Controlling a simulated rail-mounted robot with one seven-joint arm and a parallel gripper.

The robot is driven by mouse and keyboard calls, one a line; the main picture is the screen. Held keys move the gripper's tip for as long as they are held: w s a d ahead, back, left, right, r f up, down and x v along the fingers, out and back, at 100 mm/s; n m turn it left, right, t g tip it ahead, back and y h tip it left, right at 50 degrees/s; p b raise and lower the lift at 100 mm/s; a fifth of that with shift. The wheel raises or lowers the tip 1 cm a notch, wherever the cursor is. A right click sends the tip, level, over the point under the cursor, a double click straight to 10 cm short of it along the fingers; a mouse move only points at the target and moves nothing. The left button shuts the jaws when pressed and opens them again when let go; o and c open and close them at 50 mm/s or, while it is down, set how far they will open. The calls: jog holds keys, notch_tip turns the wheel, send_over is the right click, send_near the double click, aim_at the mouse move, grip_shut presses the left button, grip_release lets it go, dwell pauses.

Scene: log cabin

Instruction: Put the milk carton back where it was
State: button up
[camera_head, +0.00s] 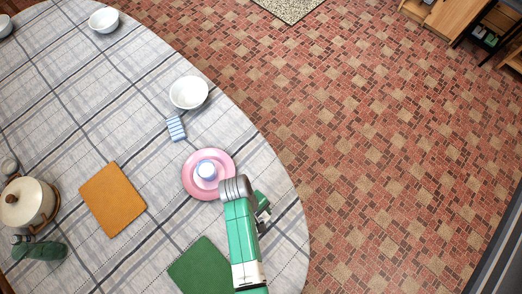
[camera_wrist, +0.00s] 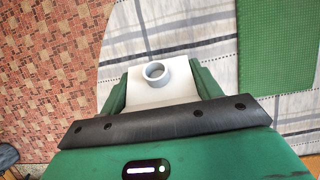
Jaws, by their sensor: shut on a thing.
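The milk carton (camera_wrist: 126,76) shows in the wrist view as a white top with a round grey cap (camera_wrist: 157,73). My gripper (camera_wrist: 158,88) is shut on it, with one green finger on each side. The carton's lower part is hidden, so I cannot tell whether it touches the table. In the head view my gripper (camera_head: 262,204) is over the table near its right edge, partly behind my arm. I cannot make out the carton there.
A pink plate (camera_head: 190,184) with a blue-and-white cup (camera_head: 207,170) stands just left of my arm. A green mat (camera_head: 200,268), an orange mat (camera_head: 112,199), a striped blue cloth (camera_head: 175,128) and a white bowl (camera_head: 188,92) lie on the checked tablecloth (camera_head: 120,130). A pot (camera_head: 27,203) stands far left.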

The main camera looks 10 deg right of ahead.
jog(key=shift+w, duration=0.4)
jog(key=shift+f, duration=1.75)
jog(key=shift+f+b, duration=0.25)
jog(key=shift+b, duration=0.15)
jog(key=o, duration=1.8)
jog(key=shift+o, duration=0.2)
jog(key=shift+r, duration=0.15)
jog(key=p+v, duration=0.1)
jog(key=v, duration=1.1)
